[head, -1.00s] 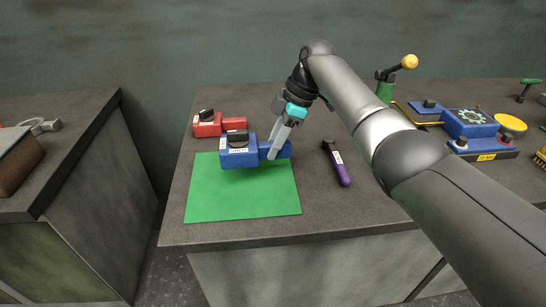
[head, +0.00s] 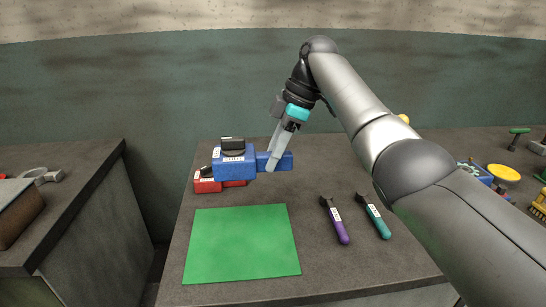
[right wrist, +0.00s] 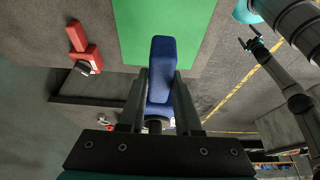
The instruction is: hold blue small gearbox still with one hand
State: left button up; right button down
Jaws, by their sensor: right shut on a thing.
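The blue small gearbox (head: 234,163) has a black knob on top and a white label on its front. My right gripper (head: 271,165) is shut on its narrow right-hand part and holds it in the air above the green mat (head: 242,244). In the right wrist view the gearbox (right wrist: 161,75) sits between the two dark fingers (right wrist: 160,88), with the mat below. What looks like my left gripper (right wrist: 250,42) shows small at the upper right of the right wrist view, away from the gearbox; its jaws are too small to judge.
A red gearbox (head: 207,186) stands on the table behind the mat, partly hidden by the blue one. A purple-handled tool (head: 338,226) and a teal-handled tool (head: 377,220) lie right of the mat. A blue device (head: 476,172) stands farther right. The mat is bare.

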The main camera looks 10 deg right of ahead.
jog(key=shift+f, duration=0.6)
jog(key=shift+f, duration=0.3)
jog(key=shift+f, duration=0.35)
jog(key=shift+f, duration=0.3)
jog(key=shift+f+b, duration=0.3)
jog(key=shift+f, duration=1.05)
jog(key=shift+f, duration=0.35)
jog(key=shift+f, duration=0.65)
jog(key=shift+f, duration=0.35)
jog(key=shift+f+b, duration=0.45)
jog(key=shift+f, duration=0.95)
